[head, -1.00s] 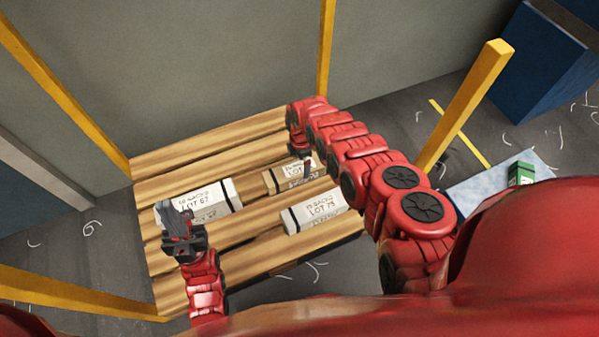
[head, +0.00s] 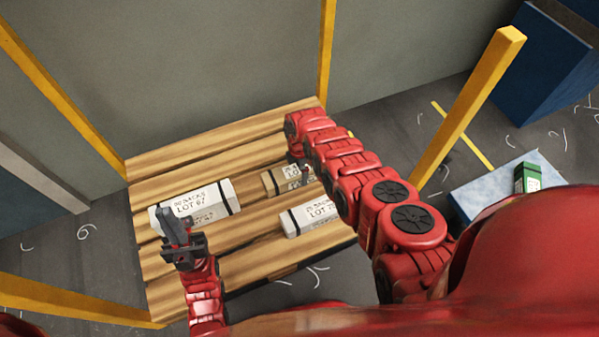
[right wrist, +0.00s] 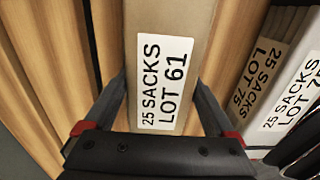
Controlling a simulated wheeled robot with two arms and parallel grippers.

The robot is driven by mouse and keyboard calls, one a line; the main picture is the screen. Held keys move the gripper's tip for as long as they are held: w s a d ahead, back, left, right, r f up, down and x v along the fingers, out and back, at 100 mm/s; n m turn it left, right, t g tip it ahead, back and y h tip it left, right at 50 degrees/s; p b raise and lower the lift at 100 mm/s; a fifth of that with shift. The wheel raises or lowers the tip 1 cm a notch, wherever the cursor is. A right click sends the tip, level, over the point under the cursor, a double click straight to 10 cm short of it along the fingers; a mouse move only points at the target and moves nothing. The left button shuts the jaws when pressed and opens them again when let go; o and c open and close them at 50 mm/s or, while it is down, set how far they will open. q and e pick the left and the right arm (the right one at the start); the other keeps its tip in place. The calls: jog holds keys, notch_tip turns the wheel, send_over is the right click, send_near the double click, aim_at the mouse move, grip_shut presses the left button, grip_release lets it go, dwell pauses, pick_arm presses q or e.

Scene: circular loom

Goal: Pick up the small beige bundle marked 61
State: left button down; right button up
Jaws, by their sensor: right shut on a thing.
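In the right wrist view the beige bundle (right wrist: 202,20) shows a white label reading "25 SACKS LOT 61". My right gripper (right wrist: 160,100) has one finger on each side of it and is shut on it. In the head view my right gripper (head: 304,178) is at the bundle's right part and partly hides it. My left gripper (head: 178,228) is over the pallet's left part, in front of the LOT 67 bundle; its jaw gap is not clear.
The white LOT 67 bundle (head: 196,204) lies to the left. The white LOT 75 bundle (head: 305,216) lies close on the right, partly behind my right arm. Yellow posts (head: 468,100) stand around the pallet. A green box (head: 526,178) sits on a pale blue surface (head: 480,190).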

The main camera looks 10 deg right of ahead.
grip_shut()
